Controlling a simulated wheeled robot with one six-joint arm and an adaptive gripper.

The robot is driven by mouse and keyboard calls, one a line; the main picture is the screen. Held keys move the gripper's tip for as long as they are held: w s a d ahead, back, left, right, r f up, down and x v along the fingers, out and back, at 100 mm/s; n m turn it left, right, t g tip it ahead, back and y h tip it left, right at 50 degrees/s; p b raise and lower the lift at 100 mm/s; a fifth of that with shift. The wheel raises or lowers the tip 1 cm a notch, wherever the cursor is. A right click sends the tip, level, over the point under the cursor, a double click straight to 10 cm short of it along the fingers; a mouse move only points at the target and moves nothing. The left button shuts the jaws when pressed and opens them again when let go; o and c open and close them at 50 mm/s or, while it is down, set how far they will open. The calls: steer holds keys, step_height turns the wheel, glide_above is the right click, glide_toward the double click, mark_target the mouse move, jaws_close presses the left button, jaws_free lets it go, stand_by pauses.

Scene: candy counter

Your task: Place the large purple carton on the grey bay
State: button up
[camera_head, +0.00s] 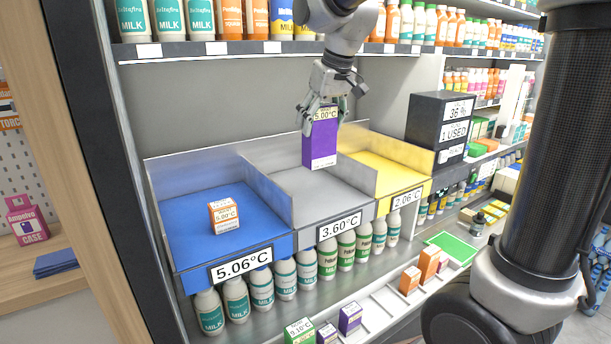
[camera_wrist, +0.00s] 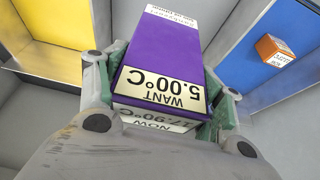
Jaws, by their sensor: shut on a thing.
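The large purple carton (camera_head: 321,144) is upright in my gripper (camera_head: 324,108), over the grey bay (camera_head: 289,181) in the head view. My gripper is shut on its upper part. In the wrist view the carton (camera_wrist: 168,50) sits between both fingers, with a label reading "WANT 5.00°C" and, partly hidden, "NOW 17.90°C". The grey bay is the middle one, labelled 3.60°C, and appears empty. Whether the carton's bottom touches the bay floor I cannot tell.
The blue bay (camera_head: 180,229), labelled 5.06°C, holds a small orange and white carton (camera_head: 224,215). The yellow bay (camera_head: 377,170), labelled 2.06°C, is at right. Dividers separate the bays. Milk bottles stand on the shelf above and below. A black box (camera_head: 440,122) stands at right.

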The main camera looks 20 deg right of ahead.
mark_target(319, 158)
step_height(319, 158, down, 9)
steer(key=shift+f, duration=0.1)
stand_by(0.3)
steer(key=shift+f, duration=0.1)
steer(key=o, duration=1.5)
steer(key=shift+c, duration=0.2)
steer(key=v, duration=1.2)
steer(key=s+d+f+m, duration=0.1)
steer(key=s+d+f, duration=0.1)
steer(key=s+d, duration=0.2)
steer(key=s+d+f+m+h, duration=0.1)
steer(key=s+d+f, duration=0.2)
steer(key=s, duration=0.7)
steer(key=s+d+f+m, duration=0.1)
steer(key=s+d+f, duration=0.2)
steer(key=s+d, duration=0.3)
steer(key=shift+s+f+m, duration=0.2)
steer(key=shift+s+m, duration=0.1)
steer(key=shift+s, duration=0.65)
steer(key=shift+d, duration=0.1)
